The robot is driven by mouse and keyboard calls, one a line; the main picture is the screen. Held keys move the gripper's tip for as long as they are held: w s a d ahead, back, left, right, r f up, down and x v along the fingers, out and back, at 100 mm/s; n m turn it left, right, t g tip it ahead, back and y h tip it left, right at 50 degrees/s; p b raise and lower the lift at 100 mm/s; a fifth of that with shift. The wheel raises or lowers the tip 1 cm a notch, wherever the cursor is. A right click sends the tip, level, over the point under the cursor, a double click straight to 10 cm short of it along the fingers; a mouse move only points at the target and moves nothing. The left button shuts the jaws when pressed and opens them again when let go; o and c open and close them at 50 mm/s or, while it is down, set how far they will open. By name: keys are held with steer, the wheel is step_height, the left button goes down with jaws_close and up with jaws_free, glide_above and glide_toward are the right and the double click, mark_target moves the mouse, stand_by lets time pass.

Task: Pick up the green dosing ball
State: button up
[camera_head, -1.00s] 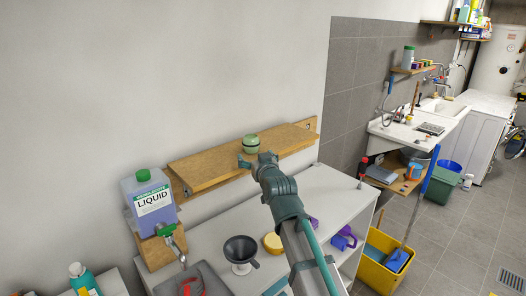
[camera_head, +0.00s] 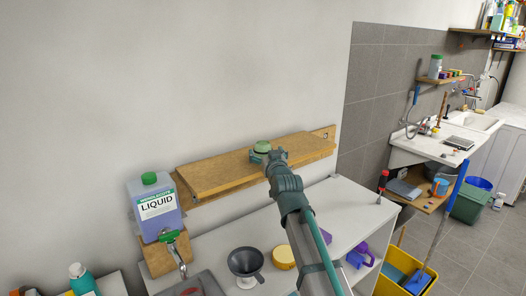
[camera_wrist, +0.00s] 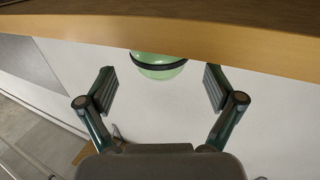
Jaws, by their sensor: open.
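The green dosing ball (camera_head: 262,147) sits on the wooden wall shelf (camera_head: 215,175), towards the right part of it. My gripper (camera_head: 266,158) is at the shelf's front side, in front of the ball, and covers its lower part in the head view. In the wrist view the ball (camera_wrist: 160,66) is pale green with a dark band, and the shelf's edge (camera_wrist: 250,45) cuts off part of it. The open fingers (camera_wrist: 160,86) stand on either side of the ball's line, with clear gaps. I see no contact with the ball.
A large liquid bottle (camera_head: 155,205) stands left of the shelf. The wall is close behind.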

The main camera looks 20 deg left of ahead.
mark_target(265, 150)
steer(key=p+x, duration=0.1)
steer(key=x, duration=0.3)
steer(key=shift+a+r+p, duration=0.1)
steer(key=shift+r+p, duration=0.05)
steer(key=shift+p, duration=0.2)
steer(key=shift+w+a, duration=0.15)
steer(key=shift+w, duration=0.05)
steer(key=shift+c, duration=0.2)
steer(key=c, duration=1)
